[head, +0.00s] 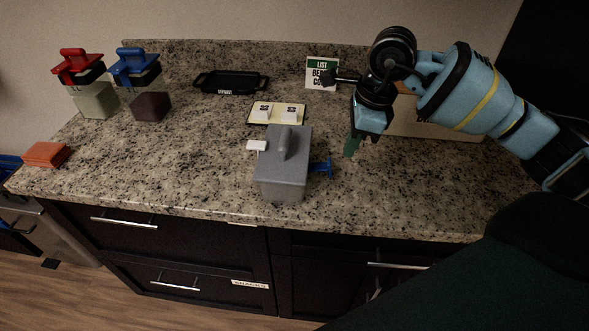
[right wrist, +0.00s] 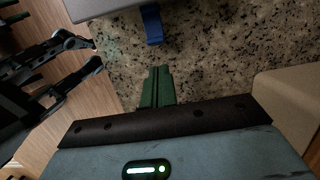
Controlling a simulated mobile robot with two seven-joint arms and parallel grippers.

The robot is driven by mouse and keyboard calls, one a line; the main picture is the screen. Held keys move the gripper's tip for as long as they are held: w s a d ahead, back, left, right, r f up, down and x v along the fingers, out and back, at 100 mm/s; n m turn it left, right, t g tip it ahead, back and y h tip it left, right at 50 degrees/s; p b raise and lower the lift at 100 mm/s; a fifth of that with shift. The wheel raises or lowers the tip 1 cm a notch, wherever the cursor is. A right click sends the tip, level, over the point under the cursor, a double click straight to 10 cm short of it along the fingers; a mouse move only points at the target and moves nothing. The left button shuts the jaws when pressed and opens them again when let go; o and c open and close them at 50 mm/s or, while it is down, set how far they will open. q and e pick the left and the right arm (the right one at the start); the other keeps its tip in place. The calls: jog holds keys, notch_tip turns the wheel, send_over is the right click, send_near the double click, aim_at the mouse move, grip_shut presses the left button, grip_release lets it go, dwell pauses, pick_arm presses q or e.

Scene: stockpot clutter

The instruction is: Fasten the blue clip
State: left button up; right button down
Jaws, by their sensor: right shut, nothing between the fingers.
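A grey lidded box-shaped pot (head: 283,175) with a raised handle stands near the counter's front middle. The blue clip (head: 322,167) sticks out from its right side; it also shows at the top of the right wrist view (right wrist: 152,24), beside the pot's grey edge (right wrist: 90,8). A white clip (head: 256,146) sticks out on the pot's left side. My right gripper (head: 351,148), with green fingers, is shut and empty, above the counter to the right of the blue clip and apart from it. In the right wrist view its fingertips (right wrist: 158,70) point toward the clip. My left gripper is not seen.
Red (head: 78,66) and blue (head: 137,66) topped items and an orange block (head: 46,154) are at left. Counter (head: 190,170) left of the pot is clear.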

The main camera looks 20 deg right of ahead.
aim_at(315, 166)
jog(key=shift+w+a+f+b, duration=0.1)
jog(key=shift+a+f+b, duration=0.1)
jog(key=shift+f, duration=0.25)
jog(key=shift+w+a+f+b, duration=0.1)
jog(key=shift+a+f, duration=0.05)
jog(key=shift+f, duration=0.3)
jog(key=shift+w+a, duration=0.2)
jog(key=shift+a, duration=0.05)
jog(key=shift+w+a, duration=0.35)
jog(key=shift+a, duration=0.3)
jog(key=shift+w+a, duration=0.25)
jog(key=shift+a, duration=0.1)
jog(key=shift+w+a, duration=0.35)
jog(key=shift+a, duration=0.2)
jog(key=shift+w+a, duration=0.15)
jog(key=shift+a, duration=0.15)
